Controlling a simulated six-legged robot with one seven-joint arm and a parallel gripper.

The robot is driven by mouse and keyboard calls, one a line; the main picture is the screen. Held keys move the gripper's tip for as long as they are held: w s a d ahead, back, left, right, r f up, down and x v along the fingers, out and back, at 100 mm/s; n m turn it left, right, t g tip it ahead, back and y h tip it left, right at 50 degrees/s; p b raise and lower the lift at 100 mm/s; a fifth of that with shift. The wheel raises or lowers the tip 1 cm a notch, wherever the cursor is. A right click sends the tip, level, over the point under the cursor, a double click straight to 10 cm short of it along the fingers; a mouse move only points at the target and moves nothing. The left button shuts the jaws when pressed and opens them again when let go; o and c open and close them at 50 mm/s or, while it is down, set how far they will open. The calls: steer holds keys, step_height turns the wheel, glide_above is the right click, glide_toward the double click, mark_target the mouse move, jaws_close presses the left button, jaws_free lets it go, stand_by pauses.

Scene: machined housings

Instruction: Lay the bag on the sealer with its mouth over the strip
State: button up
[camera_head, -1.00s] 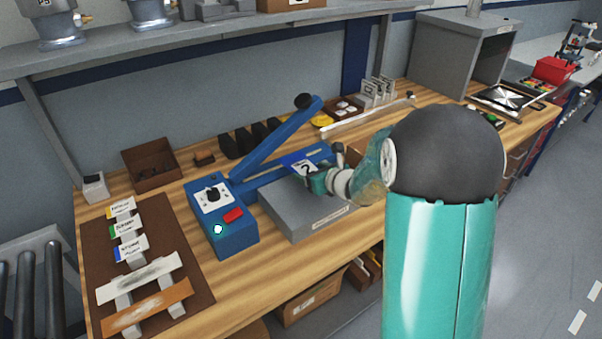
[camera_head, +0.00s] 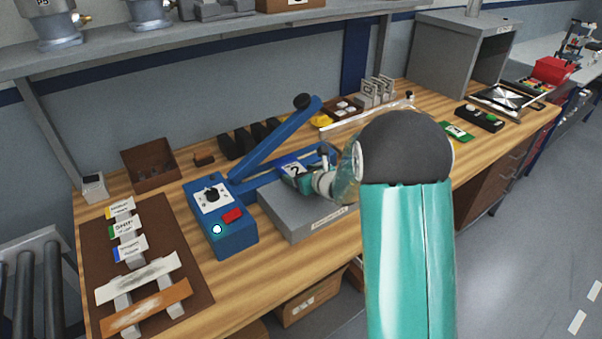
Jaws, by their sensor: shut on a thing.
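The blue sealer (camera_head: 228,241) stands on the wooden bench, with a dial and a red button on its front box. Its blue lever arm (camera_head: 272,139) is raised at a slant. The sealing bar runs right from the box behind a grey platform (camera_head: 285,216). My gripper (camera_head: 306,176) is over the platform, close to the bar, and is shut on the bag (camera_head: 293,168), of which a blue and white part marked 2 shows. My gripper and arm hide the bag's rest; where its mouth lies against the strip cannot be told.
A brown mat (camera_head: 92,260) with labelled cards and strips lies at the left. A brown open box (camera_head: 150,165) stands behind it. Black blocks (camera_head: 240,142) stand behind the sealer. A black button box (camera_head: 479,118) and a green card (camera_head: 457,131) lie at the right.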

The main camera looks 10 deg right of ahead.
steer(key=shift+f, duration=0.3)
steer(key=o, duration=1)
steer(key=shift+r, duration=0.1)
steer(key=shift+r, duration=0.25)
steer(key=v, duration=1.2)
steer(key=shift+r, duration=0.2)
steer(key=s+a+r+n+g+y, duration=0.1)
steer(key=s+a+r+n+g, duration=0.2)
steer(key=s+a+r+n, duration=0.4)
steer(key=s+a+r+n+g+y, duration=0.25)
steer(key=s+a+n, duration=0.25)
steer(key=s+n, duration=0.5)
steer(key=s+d+n+h, duration=0.2)
steer(key=s+n, duration=0.2)
steer(key=n, duration=0.1)
steer(key=s+d+r+n+g+h, duration=0.1)
steer(key=s+d+n+h, duration=0.2)
steer(key=s+n, duration=0.1)
steer(key=s+d+r+n+h, duration=0.1)
steer(key=s+d+n+h, duration=0.2)
steer(key=s+n, duration=0.2)
steer(key=shift+n+g+h, duration=0.25)
steer(key=shift+n, duration=0.05)
